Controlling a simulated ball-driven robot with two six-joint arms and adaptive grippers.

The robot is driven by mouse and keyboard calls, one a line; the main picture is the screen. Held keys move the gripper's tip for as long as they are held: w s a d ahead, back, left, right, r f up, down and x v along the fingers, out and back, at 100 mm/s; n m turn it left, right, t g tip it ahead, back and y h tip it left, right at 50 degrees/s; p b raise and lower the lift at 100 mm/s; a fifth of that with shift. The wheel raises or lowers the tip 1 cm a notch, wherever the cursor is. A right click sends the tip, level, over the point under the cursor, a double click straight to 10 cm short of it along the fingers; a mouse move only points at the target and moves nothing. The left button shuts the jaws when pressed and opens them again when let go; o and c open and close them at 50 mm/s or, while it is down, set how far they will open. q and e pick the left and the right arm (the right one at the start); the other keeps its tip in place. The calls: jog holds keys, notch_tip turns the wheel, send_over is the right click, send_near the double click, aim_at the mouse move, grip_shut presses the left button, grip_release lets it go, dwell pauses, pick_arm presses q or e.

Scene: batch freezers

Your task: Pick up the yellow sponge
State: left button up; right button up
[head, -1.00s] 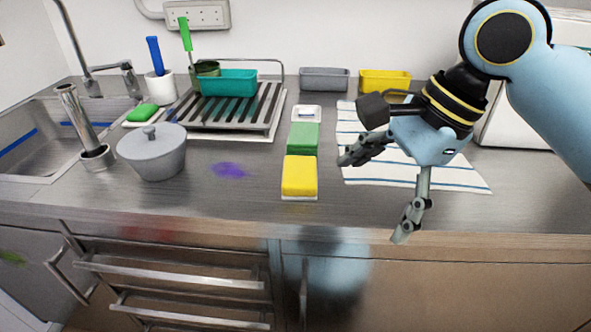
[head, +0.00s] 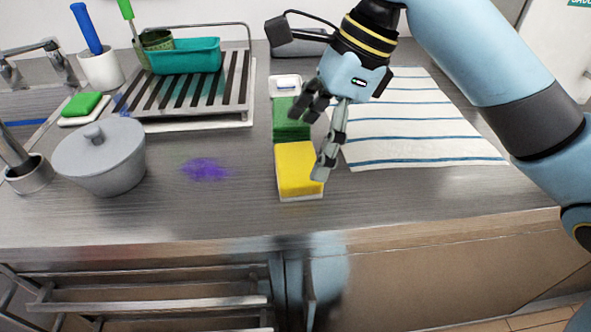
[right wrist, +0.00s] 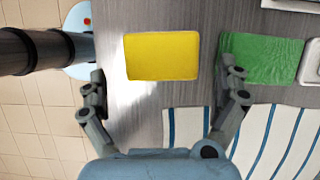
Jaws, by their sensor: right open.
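The yellow sponge (head: 297,170) lies on the metal counter near its front edge, in line with a green sponge behind it. My right gripper (head: 314,142) is open and empty, above and just right of the two sponges in the head view. One finger overlaps the right edge of the yellow sponge there. In the right wrist view, the yellow sponge (right wrist: 162,56) lies beyond the open fingertips (right wrist: 168,80), between their lines, with no contact visible. My left gripper is not in view.
The green sponge (head: 290,118) is close behind the yellow one. A grey lidded pot (head: 100,155) stands left, a dish rack (head: 200,95) behind it. A striped towel (head: 415,125) lies right. A purple stain (head: 205,168) marks the otherwise clear counter left of the sponge.

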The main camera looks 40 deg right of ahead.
aim_at(298, 161)
jog(key=b+x, duration=0.1)
jog(key=x, duration=0.4)
jog(key=shift+w+b, duration=0.15)
jog(key=shift+b, duration=0.2)
jog(key=shift+c, duration=0.9)
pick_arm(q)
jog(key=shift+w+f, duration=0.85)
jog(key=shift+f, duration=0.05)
pick_arm(e)
jog(key=c, duration=0.5)
